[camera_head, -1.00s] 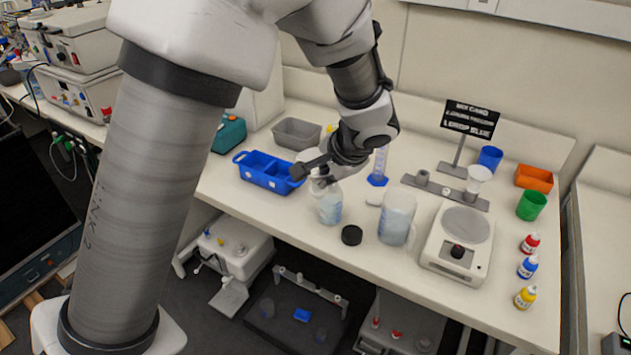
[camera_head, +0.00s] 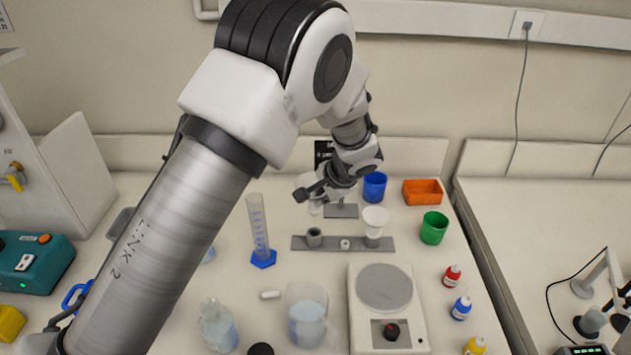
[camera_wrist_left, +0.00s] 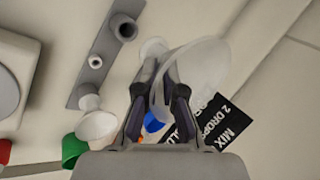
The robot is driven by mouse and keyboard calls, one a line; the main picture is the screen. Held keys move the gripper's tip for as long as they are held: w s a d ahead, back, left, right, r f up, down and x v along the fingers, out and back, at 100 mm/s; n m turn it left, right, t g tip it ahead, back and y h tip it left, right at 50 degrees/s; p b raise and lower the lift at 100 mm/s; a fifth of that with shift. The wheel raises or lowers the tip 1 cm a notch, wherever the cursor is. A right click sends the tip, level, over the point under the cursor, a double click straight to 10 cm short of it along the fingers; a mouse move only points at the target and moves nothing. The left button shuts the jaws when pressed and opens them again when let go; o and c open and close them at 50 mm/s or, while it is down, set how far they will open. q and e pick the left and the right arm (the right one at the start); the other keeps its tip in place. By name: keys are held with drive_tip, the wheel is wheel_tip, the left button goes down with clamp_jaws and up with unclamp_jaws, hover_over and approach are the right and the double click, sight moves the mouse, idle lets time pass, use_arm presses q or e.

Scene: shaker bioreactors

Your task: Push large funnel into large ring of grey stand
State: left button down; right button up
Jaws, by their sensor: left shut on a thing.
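My left gripper (camera_head: 318,190) is near the back of the bench, in front of the black sign and behind the grey stand (camera_head: 293,243). In the left wrist view its fingers (camera_wrist_left: 160,85) are shut on a large translucent funnel (camera_wrist_left: 205,70), which is tilted; in the head view it is mostly hidden by the gripper. The funnel is apart from the stand. The stand also shows in the left wrist view (camera_wrist_left: 103,45). It has a wide empty ring (camera_head: 314,235) at its left, a small ring (camera_head: 345,243) mid-way, and a white funnel (camera_head: 375,216) at its right. My right gripper is out of view.
The black sign (camera_wrist_left: 225,120) is close to the held funnel. A blue cup (camera_head: 375,186), orange bin (camera_head: 422,192) and green cup (camera_head: 434,228) stand to the right. A measuring cylinder (camera_head: 259,230) stands left of the stand. A hotplate (camera_head: 408,318) and beaker (camera_head: 307,315) are in front.

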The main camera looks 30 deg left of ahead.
sight(316, 212)
use_arm(q)
drive_tip(key=shift+s+d+f, duration=0.25)
drive_tip(key=shift+s+d, duration=0.05)
drive_tip(key=shift+s, duration=0.15)
drive_tip(key=shift+f, duration=0.15)
drive_tip(key=shift+w+a+f+b, duration=0.1)
drive_tip(key=shift+a+f+b, duration=0.1)
drive_tip(key=shift+f+b, duration=0.8)
drive_tip(key=shift+d+f+b, duration=0.1)
drive_tip(key=shift+f+b, duration=0.4)
drive_tip(key=shift+f, duration=0.45)
drive_tip(key=shift+b, duration=0.35)
drive_tip(key=shift+f+b, duration=1.3)
drive_tip(key=shift+b, duration=0.15)
idle(0.3)
